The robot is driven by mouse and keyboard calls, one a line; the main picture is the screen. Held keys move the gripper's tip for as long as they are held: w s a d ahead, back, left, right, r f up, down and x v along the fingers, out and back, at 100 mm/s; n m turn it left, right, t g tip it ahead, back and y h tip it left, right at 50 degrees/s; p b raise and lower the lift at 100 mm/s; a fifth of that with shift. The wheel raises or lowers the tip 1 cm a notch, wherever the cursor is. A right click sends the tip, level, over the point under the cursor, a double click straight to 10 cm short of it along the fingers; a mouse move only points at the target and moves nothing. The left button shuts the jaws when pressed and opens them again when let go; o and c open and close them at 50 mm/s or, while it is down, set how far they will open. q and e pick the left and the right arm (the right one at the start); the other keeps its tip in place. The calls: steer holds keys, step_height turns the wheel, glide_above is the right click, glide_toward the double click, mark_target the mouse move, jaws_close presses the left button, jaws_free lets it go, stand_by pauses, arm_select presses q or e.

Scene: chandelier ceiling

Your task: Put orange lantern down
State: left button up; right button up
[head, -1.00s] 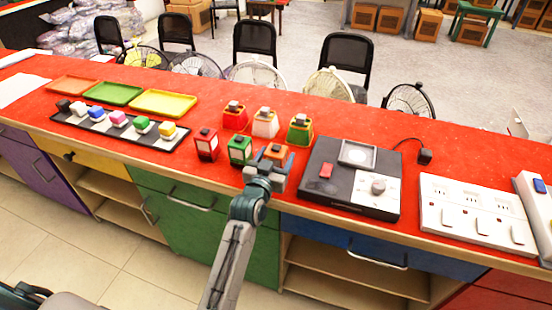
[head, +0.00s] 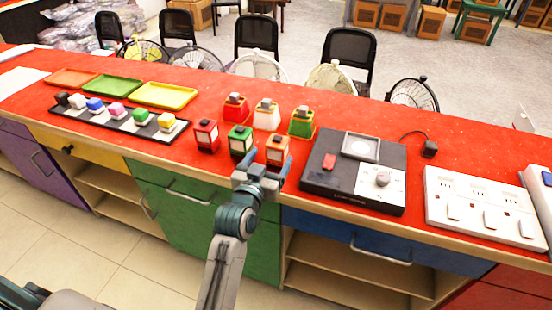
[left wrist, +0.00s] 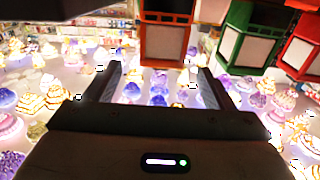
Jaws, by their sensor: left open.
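The orange lantern (head: 277,150) stands upright on the red counter near its front edge, the rightmost of a front row with a green lantern (head: 240,141) and a red lantern (head: 206,136). My left gripper (head: 262,174) is open and empty, just in front of the orange lantern and apart from it. In the left wrist view the orange lantern (left wrist: 165,38) is beyond the two spread fingers of the left gripper (left wrist: 161,84). The green lantern (left wrist: 247,38) and red lantern (left wrist: 302,48) are to its right there. My right gripper is not in view.
Red, white and green lantern-like items (head: 266,115) stand behind the row. A black device (head: 350,181) is close on the right, and a power strip (head: 482,206) is farther right. A black tray of coloured cubes (head: 118,127) and flat trays (head: 165,95) are on the left.

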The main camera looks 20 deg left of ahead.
mark_target(275, 148)
arm_select(q)
steer(key=w, duration=0.4)
steer(key=shift+r, duration=0.1)
steer(key=shift+w+r+p, duration=0.15)
steer(key=shift+w+p, duration=0.2)
steer(key=shift+p, duration=0.05)
steer(key=w+p, duration=0.1)
steer(key=w, duration=0.3)
steer(key=shift+w, duration=0.15)
steer(key=shift+r, duration=0.1)
jaws_close()
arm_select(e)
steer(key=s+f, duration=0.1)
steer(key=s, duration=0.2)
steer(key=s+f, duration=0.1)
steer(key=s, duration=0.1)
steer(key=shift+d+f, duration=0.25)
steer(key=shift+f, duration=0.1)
